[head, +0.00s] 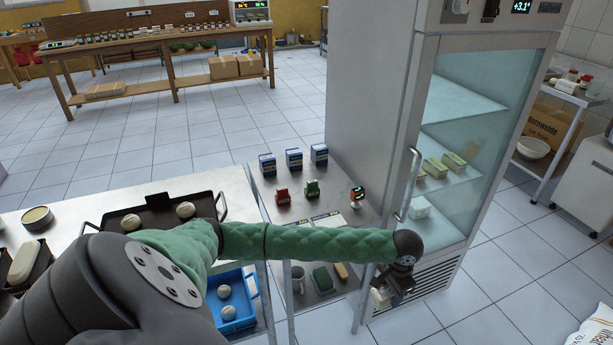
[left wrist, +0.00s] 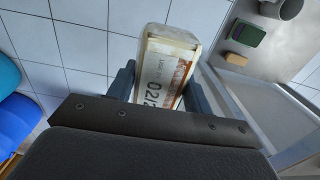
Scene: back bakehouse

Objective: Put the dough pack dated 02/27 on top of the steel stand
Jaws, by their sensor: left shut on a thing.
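My left gripper (head: 388,288) is shut on a pale dough pack (head: 379,298), low in front of the fridge. In the left wrist view the pack (left wrist: 165,65) sits between both fingers (left wrist: 157,88); its label reads "02/2", with the last digit hidden by the gripper. The steel stand (head: 328,205) is left of the fridge; blue boxes (head: 293,159), a red item (head: 283,195) and a green item (head: 312,188) stand on its top. The held pack is right of the stand and below its top. My right gripper is not in view.
The glass-doored fridge (head: 470,130) holds several packs (head: 453,162) on its shelves. My left arm crosses in front of the stand. The stand's lower shelf holds a cup (head: 298,273) and a green item (head: 323,280). A steel table (head: 235,190) with a dark tray (head: 155,219) is at left.

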